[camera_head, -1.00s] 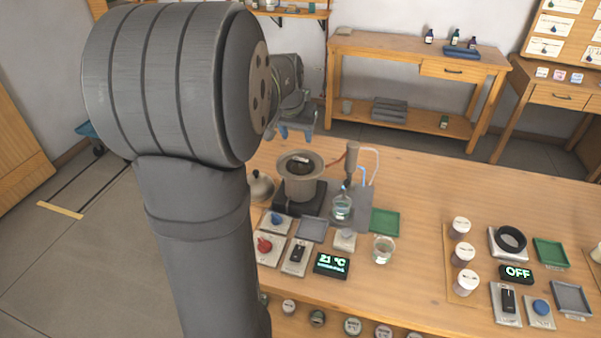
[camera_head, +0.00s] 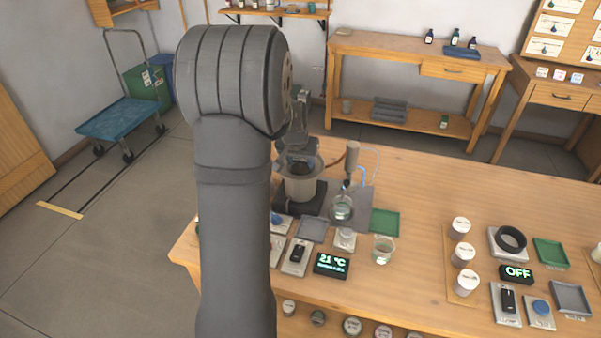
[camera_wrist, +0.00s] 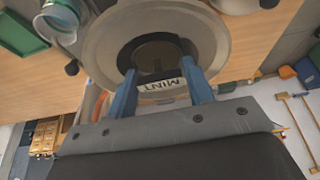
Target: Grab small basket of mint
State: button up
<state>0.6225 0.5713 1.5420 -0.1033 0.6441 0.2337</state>
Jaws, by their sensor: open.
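A wide beige pot (camera_head: 299,187) stands on a dark base near the bench's left end. In the wrist view the pot's rim (camera_wrist: 98,52) surrounds a dark round interior (camera_wrist: 128,54). A pale label reading "MINT" (camera_wrist: 162,87) appears upside down at its near side; the small mint basket's body is hard to make out in the dark interior. My gripper (camera_wrist: 160,70) is open, its two blue fingers on either side of the label. I cannot tell whether they touch it. In the head view my gripper (camera_head: 298,156) is over the pot, hiding its opening.
A grey condenser (camera_head: 352,160) with tubes and a glass beaker (camera_head: 342,207) stand close right of the pot. A display reading 21 °C (camera_head: 332,263), switches, a green tray (camera_head: 385,222) and another beaker (camera_head: 383,249) are in front.

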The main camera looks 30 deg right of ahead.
jog(key=c, duration=0.7)
jog(key=shift+o, duration=0.2)
